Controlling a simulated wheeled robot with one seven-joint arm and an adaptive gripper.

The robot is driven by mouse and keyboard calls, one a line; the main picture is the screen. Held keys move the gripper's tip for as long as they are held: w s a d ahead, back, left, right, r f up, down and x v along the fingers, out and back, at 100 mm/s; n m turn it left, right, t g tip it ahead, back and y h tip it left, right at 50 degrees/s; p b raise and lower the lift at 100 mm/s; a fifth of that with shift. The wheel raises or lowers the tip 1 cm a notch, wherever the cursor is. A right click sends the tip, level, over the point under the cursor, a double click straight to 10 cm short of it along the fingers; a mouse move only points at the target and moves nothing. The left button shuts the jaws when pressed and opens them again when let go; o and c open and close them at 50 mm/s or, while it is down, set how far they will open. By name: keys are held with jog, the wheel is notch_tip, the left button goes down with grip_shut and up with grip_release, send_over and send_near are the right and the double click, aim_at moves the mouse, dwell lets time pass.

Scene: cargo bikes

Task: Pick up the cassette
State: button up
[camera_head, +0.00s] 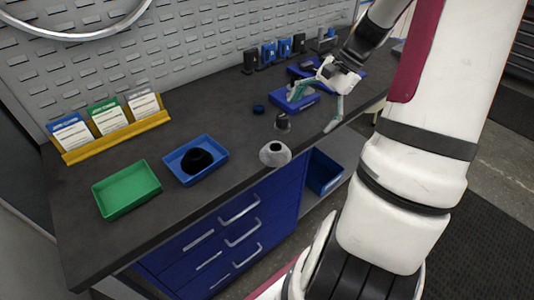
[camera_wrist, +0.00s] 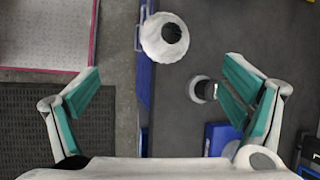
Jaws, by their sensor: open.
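A light grey, cone-shaped ring with a dark centre, which looks like the cassette (camera_head: 275,153), sits on the dark worktop near its front edge. It also shows at the top middle of the wrist view (camera_wrist: 151,43), beyond my fingertips and apart from them. My gripper (camera_head: 318,104) is open and empty above the front edge of the worktop. In the wrist view its teal-padded fingers (camera_wrist: 165,90) are spread wide, the left one over the floor and the right one over the worktop.
A small dark cylinder (camera_head: 283,123) stands behind the grey ring, close to my right finger in the wrist view (camera_wrist: 205,90). A blue tray (camera_head: 218,152) holds a black round part. A green tray (camera_head: 127,190) is empty. Another blue tray (camera_head: 292,106) lies behind my gripper.

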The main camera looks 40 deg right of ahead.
send_over(281, 147)
jog(key=s+d, duration=0.2)
jog(key=s, duration=0.1)
jog(key=f, duration=0.7)
jog(key=shift+w, duration=0.25)
jog(key=shift+w+b+x, duration=0.15)
jog(key=shift+w+x, duration=0.05)
jog(key=shift+x, duration=1.15)
jog(key=shift+w+b+x, duration=0.15)
jog(key=shift+x, duration=1.2)
jog(key=shift+r, duration=0.1)
jog(key=c, duration=2)
jog(key=shift+o, duration=0.2)
jog(key=shift+r, duration=0.1)
